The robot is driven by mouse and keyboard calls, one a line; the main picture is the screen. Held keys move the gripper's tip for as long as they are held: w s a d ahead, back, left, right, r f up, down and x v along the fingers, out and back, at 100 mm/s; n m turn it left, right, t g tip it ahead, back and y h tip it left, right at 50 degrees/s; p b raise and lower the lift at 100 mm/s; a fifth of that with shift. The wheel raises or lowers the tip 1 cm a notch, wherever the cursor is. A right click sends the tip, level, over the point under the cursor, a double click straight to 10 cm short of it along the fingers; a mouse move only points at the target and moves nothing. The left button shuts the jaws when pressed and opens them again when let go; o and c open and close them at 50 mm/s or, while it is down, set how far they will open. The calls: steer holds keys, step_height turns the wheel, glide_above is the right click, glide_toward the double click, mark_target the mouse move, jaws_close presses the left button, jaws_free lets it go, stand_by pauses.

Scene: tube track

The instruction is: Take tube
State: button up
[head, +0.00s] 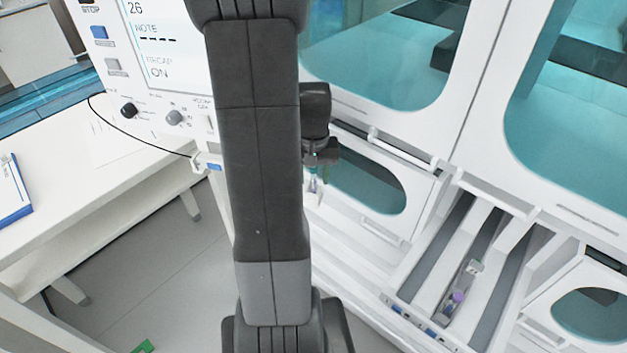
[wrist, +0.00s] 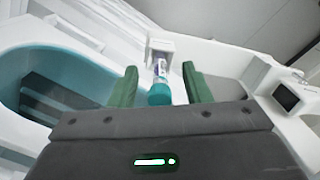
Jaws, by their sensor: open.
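A clear tube with a teal cap (wrist: 159,94) stands in a small white holder (wrist: 152,46) in the wrist view. Its cap end faces my camera, and a purple label shows on its side. My gripper (wrist: 159,72) is open, with one green finger on each side of the tube and gaps between. In the head view my gripper (head: 322,165) is partly hidden behind my arm. The tube (head: 313,185) shows just below it. A second tube with a purple cap (head: 457,297) sits in a white track (head: 430,285) at the lower right.
A large white machine with teal windows (head: 375,60) fills the right side. A control panel with a screen (head: 165,45) is at the upper left. A white table (head: 90,170) stands at the left, with a blue-edged box (head: 12,190). Grey floor lies below it.

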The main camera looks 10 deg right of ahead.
steer(key=c, duration=0.8)
steer(key=shift+c, duration=0.2)
step_height(320, 180, up, 10)
steer(key=shift+b, duration=0.55)
steer(key=shift+c, duration=0.5)
